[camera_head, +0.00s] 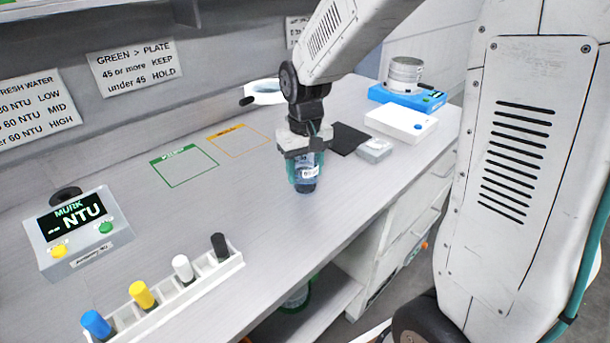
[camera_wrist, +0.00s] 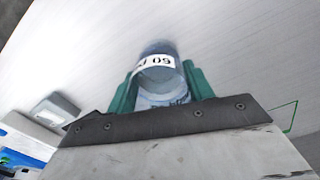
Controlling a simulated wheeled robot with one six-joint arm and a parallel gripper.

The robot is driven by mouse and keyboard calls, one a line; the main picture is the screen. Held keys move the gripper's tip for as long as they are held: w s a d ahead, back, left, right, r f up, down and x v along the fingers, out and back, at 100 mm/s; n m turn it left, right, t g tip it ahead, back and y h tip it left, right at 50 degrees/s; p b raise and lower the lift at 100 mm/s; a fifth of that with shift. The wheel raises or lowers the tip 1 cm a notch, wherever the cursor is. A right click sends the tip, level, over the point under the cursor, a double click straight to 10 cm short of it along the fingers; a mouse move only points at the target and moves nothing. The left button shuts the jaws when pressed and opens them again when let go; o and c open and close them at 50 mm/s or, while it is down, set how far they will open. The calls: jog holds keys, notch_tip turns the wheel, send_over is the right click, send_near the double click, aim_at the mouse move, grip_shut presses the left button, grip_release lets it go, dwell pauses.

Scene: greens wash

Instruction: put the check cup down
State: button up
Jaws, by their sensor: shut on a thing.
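The check cup (camera_head: 306,180) is a small clear bluish cup with a white label. My gripper (camera_head: 305,168) is shut on it, with green fingers on both sides, and holds it upright over the grey bench (camera_head: 258,220). I cannot tell whether its base touches the bench. In the wrist view the cup (camera_wrist: 158,66) sits between the green fingers (camera_wrist: 160,90), its label reading upside down with "60" legible. The fingers and palm hide part of the cup.
Green (camera_head: 183,148) and orange (camera_head: 221,139) outlined squares lie empty behind left. A turbidity meter (camera_head: 85,265) and a white rack (camera_head: 225,262) with coloured-capped vials stand left. A dark mat (camera_head: 345,134), a small grey box (camera_head: 374,150) and a white device (camera_head: 400,130) are right.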

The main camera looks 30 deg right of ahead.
jog(key=shift+f, duration=1.05)
jog(key=shift+f, duration=0.15)
jog(key=o, duration=1)
jog(key=shift+o, duration=0.2)
